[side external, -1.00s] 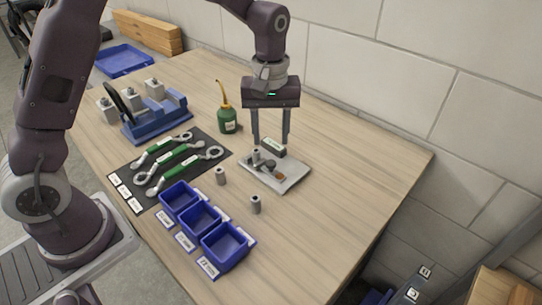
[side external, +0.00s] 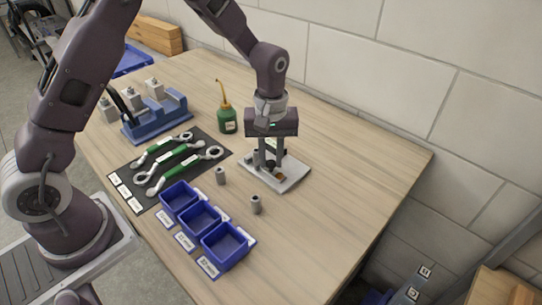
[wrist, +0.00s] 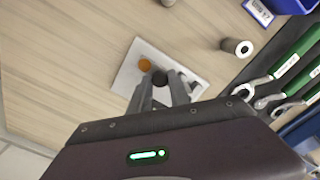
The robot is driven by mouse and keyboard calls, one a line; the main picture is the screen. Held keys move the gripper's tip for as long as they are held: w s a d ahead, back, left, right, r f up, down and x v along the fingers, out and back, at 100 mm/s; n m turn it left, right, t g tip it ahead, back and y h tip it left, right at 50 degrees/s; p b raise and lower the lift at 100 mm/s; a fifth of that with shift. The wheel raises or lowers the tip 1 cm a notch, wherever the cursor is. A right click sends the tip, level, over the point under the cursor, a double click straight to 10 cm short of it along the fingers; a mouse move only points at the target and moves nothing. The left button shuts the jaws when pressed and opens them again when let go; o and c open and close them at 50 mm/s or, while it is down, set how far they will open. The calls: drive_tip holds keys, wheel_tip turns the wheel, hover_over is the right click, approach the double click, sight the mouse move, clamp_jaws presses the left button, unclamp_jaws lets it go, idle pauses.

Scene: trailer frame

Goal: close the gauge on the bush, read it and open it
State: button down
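The gauge is a pale plate (side external: 287,182) with small fittings on it, near the middle of the table; it also shows in the wrist view (wrist: 126,82). An orange-brown round spot (wrist: 144,64) is on the plate. My gripper (side external: 270,162) is down over the gauge, its fingers pointing at the plate. In the wrist view the fingers (wrist: 161,77) stand a little apart with a dark round part (wrist: 160,80) between them; I cannot tell whether they touch it. A grey cylinder stands on the plate beside the fingers. The gauge's display is hidden behind my gripper, so no reading shows.
Two loose grey bushes (side external: 220,176) (side external: 256,204) stand left of and in front of the gauge. Blue bins (side external: 225,247), a dark mat with wrenches (side external: 180,160), a blue rack (side external: 155,120) and a green oil can (side external: 227,121) lie left. The table's right side is clear.

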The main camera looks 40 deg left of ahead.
sight(281, 176)
drive_tip(key=shift+d, duration=1.45)
drive_tip(key=c, duration=1.3)
unclamp_jaws()
drive_tip(key=shift+o, duration=0.5)
drive_tip(key=shift+a, duration=0.1)
